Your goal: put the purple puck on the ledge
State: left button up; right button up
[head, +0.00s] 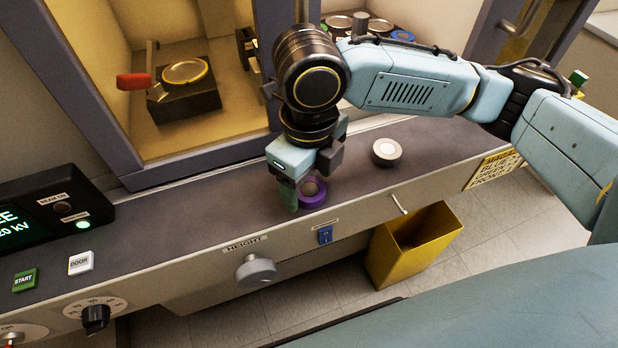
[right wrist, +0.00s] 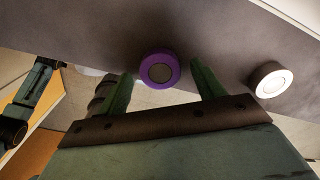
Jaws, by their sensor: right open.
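The purple puck (head: 313,193) has a grey round centre and sits on the dark grey ledge (head: 215,212), close to its front edge. My right gripper (head: 304,188) is low over the ledge at the puck, its fingers pointing down. In the right wrist view, the puck (right wrist: 160,70) lies between the tips of the right gripper (right wrist: 161,76), with a gap on each side. The right gripper is open. One of its fingers is mostly hidden in the head view. My left gripper is not in view.
A white-topped puck (head: 387,152) sits on the ledge to the right, also in the right wrist view (right wrist: 271,80). Behind is a chamber with a red-handled stage (head: 183,98). A yellow bin (head: 413,245) stands below. The ledge left of the gripper is clear.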

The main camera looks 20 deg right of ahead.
aim_at(309, 188)
notch_tip(309, 188, up, 7)
jog(key=shift+r+p, duration=0.1)
jog(key=shift+p, duration=1)
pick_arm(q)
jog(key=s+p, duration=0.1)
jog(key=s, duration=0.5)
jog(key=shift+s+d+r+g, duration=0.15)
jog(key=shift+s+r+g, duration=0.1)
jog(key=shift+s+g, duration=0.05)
pick_arm(e)
jog(key=shift+r, duration=2.2)
